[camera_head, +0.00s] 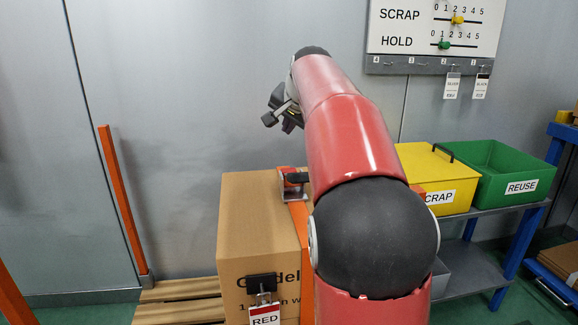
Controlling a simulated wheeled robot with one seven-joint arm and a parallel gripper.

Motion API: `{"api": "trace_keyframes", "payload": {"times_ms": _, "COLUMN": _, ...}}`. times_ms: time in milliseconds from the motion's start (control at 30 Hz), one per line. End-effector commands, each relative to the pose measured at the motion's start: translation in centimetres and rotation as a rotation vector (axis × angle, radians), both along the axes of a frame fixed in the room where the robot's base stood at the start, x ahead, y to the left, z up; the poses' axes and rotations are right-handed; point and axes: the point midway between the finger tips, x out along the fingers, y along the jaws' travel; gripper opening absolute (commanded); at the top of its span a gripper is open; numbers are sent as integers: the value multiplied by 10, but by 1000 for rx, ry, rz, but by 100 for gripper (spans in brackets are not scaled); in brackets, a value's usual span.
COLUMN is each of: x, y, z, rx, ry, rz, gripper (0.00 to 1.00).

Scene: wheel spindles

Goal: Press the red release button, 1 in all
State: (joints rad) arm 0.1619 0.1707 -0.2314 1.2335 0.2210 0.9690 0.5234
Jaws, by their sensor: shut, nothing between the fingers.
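A cardboard box (258,225) stands on a wooden pallet (178,300), partly hidden by my arm. An orange strap runs over the box's top and down its side. A grey and red buckle-like device (291,186) sits at the strap on top of the box. I cannot single out a red release button on it; its right part is close behind my arm. A tag reading RED (264,315) hangs from a black clip on the box's front. My gripper (278,118) is shut and empty, above and slightly left of the device, clear of it.
Orange posts (124,205) stand at the left. A yellow SCRAP box (432,172) with a black handle and a green REUSE bin (497,176) stand on a shelf at the right. A SCRAP/HOLD slider board (425,45) hangs on the wall.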

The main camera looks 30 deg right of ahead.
Motion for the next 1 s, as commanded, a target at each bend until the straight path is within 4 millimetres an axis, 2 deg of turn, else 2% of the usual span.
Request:
{"api": "trace_keyframes", "payload": {"times_ms": 100, "x": 7, "y": -5, "z": 2, "rx": 5, "ry": -9, "rz": -16, "gripper": 0}}
{"api": "trace_keyframes", "payload": {"times_ms": 567, "x": 7, "y": -5, "z": -2, "rx": 6, "ry": -10, "rz": -15, "gripper": 0}}
{"api": "trace_keyframes", "payload": {"times_ms": 767, "x": 6, "y": -5, "z": -20, "rx": 5, "ry": -9, "rz": -15, "gripper": 0}}
{"api": "trace_keyframes", "payload": {"times_ms": 1000, "x": 6, "y": -4, "z": -55, "rx": 5, "ry": -9, "rz": -15, "gripper": 0}}
